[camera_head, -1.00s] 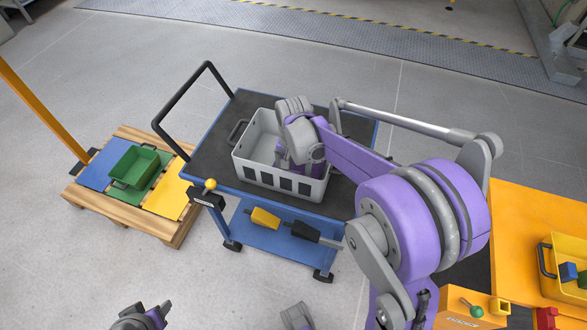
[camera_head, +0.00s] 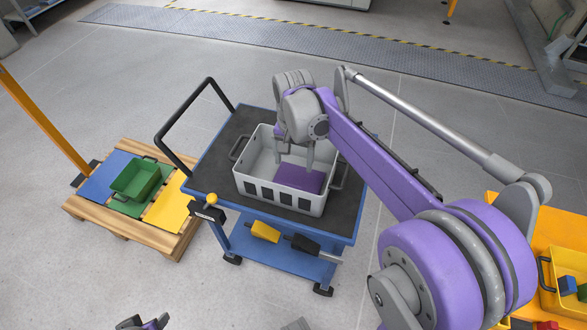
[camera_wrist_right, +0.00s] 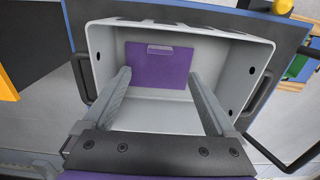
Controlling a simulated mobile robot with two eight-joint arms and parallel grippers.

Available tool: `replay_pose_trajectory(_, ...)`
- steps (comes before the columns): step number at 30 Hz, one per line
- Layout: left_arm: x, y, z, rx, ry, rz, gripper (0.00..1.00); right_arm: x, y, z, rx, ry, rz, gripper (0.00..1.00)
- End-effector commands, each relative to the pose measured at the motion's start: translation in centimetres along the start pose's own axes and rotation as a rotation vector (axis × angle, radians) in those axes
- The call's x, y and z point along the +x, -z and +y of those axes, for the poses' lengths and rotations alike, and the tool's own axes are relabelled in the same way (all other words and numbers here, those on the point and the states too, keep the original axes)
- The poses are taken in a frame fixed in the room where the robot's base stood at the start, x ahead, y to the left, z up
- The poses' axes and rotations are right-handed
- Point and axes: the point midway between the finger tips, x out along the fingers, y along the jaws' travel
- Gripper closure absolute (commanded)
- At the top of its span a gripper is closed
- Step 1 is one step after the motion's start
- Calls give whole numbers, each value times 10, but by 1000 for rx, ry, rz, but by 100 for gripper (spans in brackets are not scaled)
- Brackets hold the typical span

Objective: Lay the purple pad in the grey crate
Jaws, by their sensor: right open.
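The purple pad (camera_head: 301,177) lies inside the grey crate (camera_head: 247,160), on its floor toward the right side, and looks flat. In the right wrist view the pad (camera_wrist_right: 157,70) shows a small raised grip near one edge, and the crate walls (camera_wrist_right: 103,52) surround it. My right gripper (camera_head: 295,158) is open over the crate, fingers pointing down above the pad, with nothing between them. Its spread fingers also show in the wrist view (camera_wrist_right: 158,76). My left gripper (camera_head: 143,324) is cut off at the bottom edge of the head view, far from the crate.
The crate stands on the dark top of a blue trolley (camera_head: 222,168) with a black push handle (camera_head: 187,107). A wooden pallet (camera_head: 120,222) with coloured panels and a green crate (camera_head: 136,178) is at left. A yellow bin (camera_head: 562,272) is at right. Floor between is clear.

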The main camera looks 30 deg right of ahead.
Motion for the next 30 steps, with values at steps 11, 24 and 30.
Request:
replay_pose_trajectory(11, -1, 0, 0, 0, 0, 0, 50, -4, -66, 20, -262, 75, 110, 9)
replay_pose_trajectory(24, -1, 0, 0, 0, 0, 0, 50, 55, -177, 74, -800, 184, 384, 9)
replay_pose_trajectory(30, -1, 0, 0, 0, 0, 0, 50, 63, -186, 78, -853, 191, 416, 9)
